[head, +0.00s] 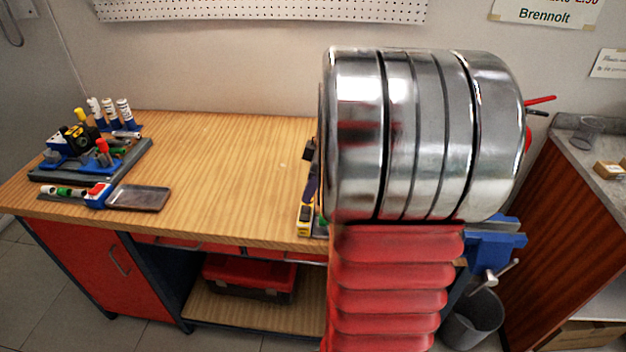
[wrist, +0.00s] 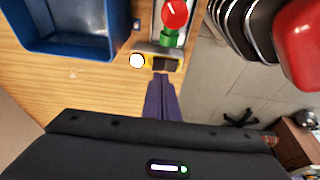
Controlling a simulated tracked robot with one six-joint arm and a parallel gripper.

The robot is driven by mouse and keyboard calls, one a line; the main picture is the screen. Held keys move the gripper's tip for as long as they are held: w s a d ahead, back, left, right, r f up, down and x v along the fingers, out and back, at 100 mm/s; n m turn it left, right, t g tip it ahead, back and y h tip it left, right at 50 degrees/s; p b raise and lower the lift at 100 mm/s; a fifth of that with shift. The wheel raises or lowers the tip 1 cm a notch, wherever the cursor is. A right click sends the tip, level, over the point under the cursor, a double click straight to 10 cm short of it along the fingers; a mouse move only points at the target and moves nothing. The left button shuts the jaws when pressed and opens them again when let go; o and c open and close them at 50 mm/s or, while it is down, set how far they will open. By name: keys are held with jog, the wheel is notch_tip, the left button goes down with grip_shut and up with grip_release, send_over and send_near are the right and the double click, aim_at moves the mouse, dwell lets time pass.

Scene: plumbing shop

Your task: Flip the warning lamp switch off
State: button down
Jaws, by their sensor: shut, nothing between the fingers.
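The lamp unit shows at the top of the wrist view, with a red dome (wrist: 175,14) above a green band on a pale strip. At its near end is a small yellow block with a dark switch-like part (wrist: 165,65), beside a white round piece (wrist: 137,60). Which way the switch is set cannot be told. My gripper (wrist: 160,77) is shut and empty, its purple fingertips right at the dark part; contact cannot be told. In the head view, a yellow piece (head: 305,222) shows at the bench's front edge, with the rest hidden behind my arm.
A blue bin (wrist: 105,50) stands left of the lamp unit in the wrist view. The wooden bench (head: 230,170) is clear in the middle, with tools and a metal tray (head: 140,198) at its left. A blue vise (head: 500,240) is at the right end.

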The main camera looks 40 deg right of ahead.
aim_at(306, 209)
jog(key=shift+w+d+f, duration=0.1)
jog(key=shift+d+f, duration=0.1)
jog(key=shift+f, duration=1.55)
